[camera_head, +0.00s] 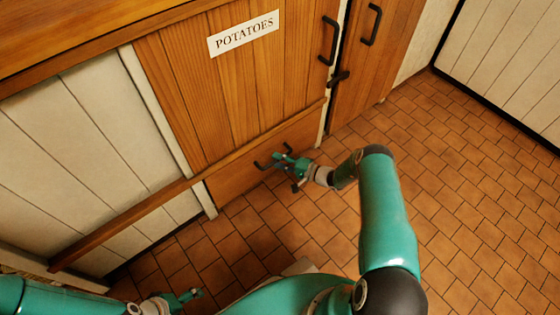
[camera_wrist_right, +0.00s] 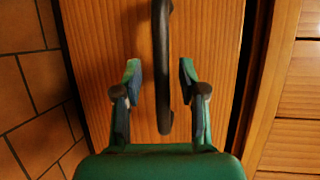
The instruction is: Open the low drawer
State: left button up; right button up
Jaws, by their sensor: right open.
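The low drawer (camera_head: 232,180) is a wooden front close to the floor, below the door labelled POTATOES. It looks shut. In the right wrist view its front (camera_wrist_right: 100,45) fills the middle, with a dark bar handle (camera_wrist_right: 162,50) across it. My right gripper (camera_head: 279,158) is at the drawer front. In the wrist view its open fingers (camera_wrist_right: 158,80) lie on either side of the handle, with visible gaps and no clear contact. My left gripper (camera_head: 186,296) is low at the left, away from the drawer; its jaw opening is unclear.
The POTATOES door (camera_head: 220,85) is above the drawer, with a black handle (camera_head: 329,42). Another wooden door (camera_head: 375,75) stands to its right. A wooden rail (camera_head: 130,220) runs along the left wall. The tiled floor (camera_head: 470,190) is clear at the right.

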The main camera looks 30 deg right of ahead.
jog(key=shift+w+a, duration=0.25)
jog(key=shift+w, duration=0.25)
